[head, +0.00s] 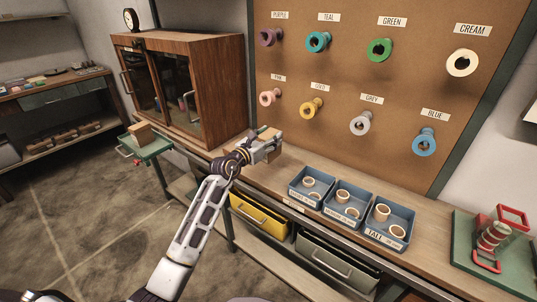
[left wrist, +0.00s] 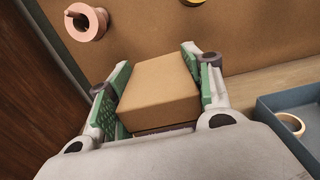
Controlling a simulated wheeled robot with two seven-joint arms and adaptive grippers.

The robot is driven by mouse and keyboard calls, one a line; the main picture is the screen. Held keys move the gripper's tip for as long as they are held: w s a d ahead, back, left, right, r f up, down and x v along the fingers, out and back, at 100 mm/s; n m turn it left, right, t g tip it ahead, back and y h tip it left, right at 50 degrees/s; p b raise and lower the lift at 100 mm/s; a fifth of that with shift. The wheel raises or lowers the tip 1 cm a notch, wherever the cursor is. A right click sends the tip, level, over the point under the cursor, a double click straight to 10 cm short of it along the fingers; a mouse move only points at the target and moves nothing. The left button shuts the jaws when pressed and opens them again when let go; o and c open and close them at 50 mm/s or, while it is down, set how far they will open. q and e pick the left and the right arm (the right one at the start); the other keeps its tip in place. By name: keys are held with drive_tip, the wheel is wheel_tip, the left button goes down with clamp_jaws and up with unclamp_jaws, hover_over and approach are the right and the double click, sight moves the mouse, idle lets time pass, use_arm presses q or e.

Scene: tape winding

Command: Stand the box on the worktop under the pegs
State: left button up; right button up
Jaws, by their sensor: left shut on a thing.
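A plain brown cardboard box (left wrist: 160,92) sits between the two green-padded fingers of my left gripper (left wrist: 155,85), which is shut on it. In the head view the left gripper (head: 268,148) is over the worktop (head: 288,172), right of the wooden cabinet, and the box (head: 267,133) shows partly behind it. I cannot tell whether the box touches the worktop. The pegs carry coloured spools on the brown board, among them the pink one (head: 270,97) and the gold one (head: 311,107) above the gripper. My right gripper is not in view.
Blue trays with tape rolls (head: 312,184) stand on the worktop just right of the gripper. A wooden cabinet (head: 216,90) with glass doors stands to the left. A green mat (head: 463,245) with a red device lies far right.

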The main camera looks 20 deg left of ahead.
use_arm(q)
drive_tip(key=shift+f, duration=1)
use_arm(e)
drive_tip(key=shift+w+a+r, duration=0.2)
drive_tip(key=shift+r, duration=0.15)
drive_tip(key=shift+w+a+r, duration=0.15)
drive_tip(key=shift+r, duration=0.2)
use_arm(q)
drive_tip(key=shift+f+b, duration=0.35)
drive_tip(key=shift+f, duration=0.85)
drive_tip(key=shift+f+b, duration=0.55)
drive_tip(key=shift+f, duration=0.35)
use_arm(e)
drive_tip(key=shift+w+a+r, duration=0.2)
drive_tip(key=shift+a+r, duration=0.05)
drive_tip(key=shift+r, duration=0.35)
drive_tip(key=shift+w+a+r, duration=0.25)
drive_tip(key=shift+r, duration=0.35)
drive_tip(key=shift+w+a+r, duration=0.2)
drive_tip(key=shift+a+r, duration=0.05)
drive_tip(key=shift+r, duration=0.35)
use_arm(q)
drive_tip(key=shift+f, duration=0.1)
